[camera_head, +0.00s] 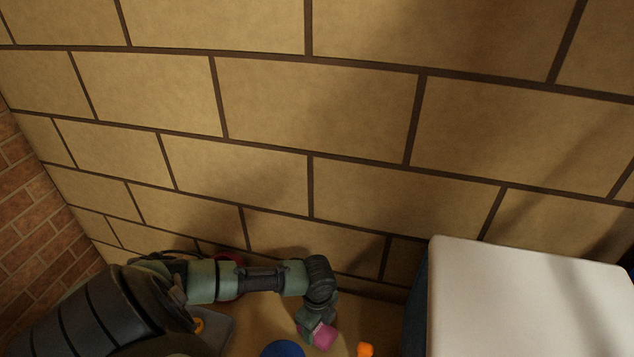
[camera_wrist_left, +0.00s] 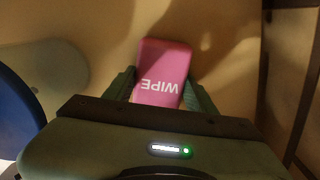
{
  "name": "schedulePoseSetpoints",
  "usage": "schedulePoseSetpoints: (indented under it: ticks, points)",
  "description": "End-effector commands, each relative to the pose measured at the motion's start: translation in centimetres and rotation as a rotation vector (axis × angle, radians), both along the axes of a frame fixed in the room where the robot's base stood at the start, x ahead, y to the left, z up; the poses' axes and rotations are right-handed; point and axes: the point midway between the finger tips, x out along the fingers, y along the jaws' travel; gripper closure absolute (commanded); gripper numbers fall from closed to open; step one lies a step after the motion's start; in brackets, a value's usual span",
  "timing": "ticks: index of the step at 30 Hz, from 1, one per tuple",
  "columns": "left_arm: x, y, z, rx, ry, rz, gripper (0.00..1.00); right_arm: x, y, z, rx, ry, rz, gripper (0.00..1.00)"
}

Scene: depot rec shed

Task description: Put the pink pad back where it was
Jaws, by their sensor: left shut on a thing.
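The pink pad (camera_head: 324,336) is at the bottom middle of the head view, at the end of my left arm. In the left wrist view the pink pad (camera_wrist_left: 163,72) shows the word "WIPE", upside down. My left gripper (camera_wrist_left: 163,88) is shut on it, with one green finger on each side. The left gripper (camera_head: 308,325) also shows in the head view, pointing down over a tan surface. I cannot tell whether the pad touches that surface. My right gripper is in neither view.
A blue round thing (camera_head: 283,349) and a small orange thing (camera_head: 365,349) are near the pad. A red thing (camera_head: 229,258) is partly behind my left arm. A white-topped block (camera_head: 530,300) stands at the right. A tan block wall (camera_head: 310,110) rises behind.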

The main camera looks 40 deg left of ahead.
Motion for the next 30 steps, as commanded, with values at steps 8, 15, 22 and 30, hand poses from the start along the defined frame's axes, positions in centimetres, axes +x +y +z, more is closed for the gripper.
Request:
schedulePoseSetpoints:
  ticks: [8, 15, 22, 30]
  points:
    - [0.0, 0.0, -0.2, 0.0, -0.001, 0.0, 0.33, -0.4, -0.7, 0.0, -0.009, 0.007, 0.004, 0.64]
    - [0.0, 0.0, -0.2, 0.0, -0.001, 0.0, 0.23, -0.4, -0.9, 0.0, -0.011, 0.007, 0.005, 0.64]
    - [0.1, 0.0, 0.6, 0.0, -0.002, -0.001, 0.23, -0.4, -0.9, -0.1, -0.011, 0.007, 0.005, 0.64]
    - [0.1, 0.1, 5.8, 0.002, -0.005, -0.002, 0.23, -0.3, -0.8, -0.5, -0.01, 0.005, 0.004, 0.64]
